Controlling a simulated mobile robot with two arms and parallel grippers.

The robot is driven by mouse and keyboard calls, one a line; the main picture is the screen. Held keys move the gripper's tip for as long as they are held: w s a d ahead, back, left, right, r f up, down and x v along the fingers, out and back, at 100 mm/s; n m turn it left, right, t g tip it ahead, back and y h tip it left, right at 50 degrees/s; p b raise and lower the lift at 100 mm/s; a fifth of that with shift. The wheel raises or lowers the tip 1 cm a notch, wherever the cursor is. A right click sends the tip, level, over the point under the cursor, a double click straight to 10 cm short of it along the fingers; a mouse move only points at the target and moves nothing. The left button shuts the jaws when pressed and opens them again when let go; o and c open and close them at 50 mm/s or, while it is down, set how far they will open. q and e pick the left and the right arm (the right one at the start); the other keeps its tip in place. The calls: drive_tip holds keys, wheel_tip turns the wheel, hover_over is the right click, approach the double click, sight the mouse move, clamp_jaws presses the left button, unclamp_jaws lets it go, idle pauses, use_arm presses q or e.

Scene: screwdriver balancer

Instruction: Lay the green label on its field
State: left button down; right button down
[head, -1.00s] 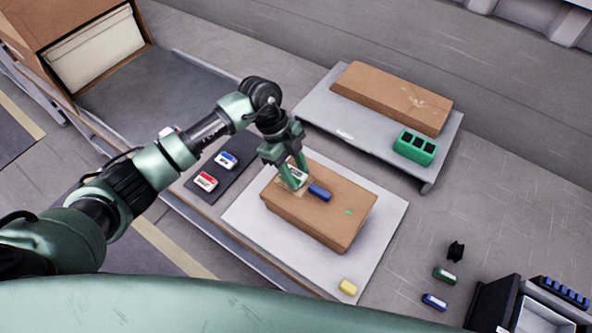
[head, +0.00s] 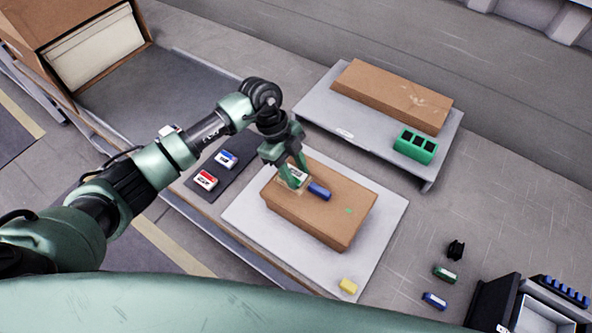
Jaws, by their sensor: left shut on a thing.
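My left gripper (head: 292,178) is shut on the green label (head: 298,174), a small piece with a white face. It holds the label at the left end of the brown box (head: 317,215), over a pale field (head: 284,187) on the top. The fingers hide much of the label and field, and I cannot tell whether the label touches the box. A blue piece (head: 319,191) lies on the box just right of the fingers. My right gripper is not in view.
The box stands on a light grey board (head: 375,245) with a yellow block (head: 348,286). Red (head: 205,181) and blue (head: 227,159) labels lie on a dark mat. A green holder (head: 415,146) and long box (head: 390,97) are behind. Small pieces (head: 445,275) lie at right.

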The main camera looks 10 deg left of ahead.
use_arm(q)
drive_tip(key=c, duration=0.8)
unclamp_jaws()
drive_tip(key=shift+c, duration=0.2)
drive_tip(key=b+v, duration=0.1)
drive_tip(key=v, duration=0.6)
drive_tip(key=shift+f+b, duration=0.1)
drive_tip(key=shift+b, duration=0.3)
drive_tip(key=shift+a+r, duration=0.2)
drive_tip(key=shift+r, duration=0.25)
drive_tip(key=shift+d, duration=0.1)
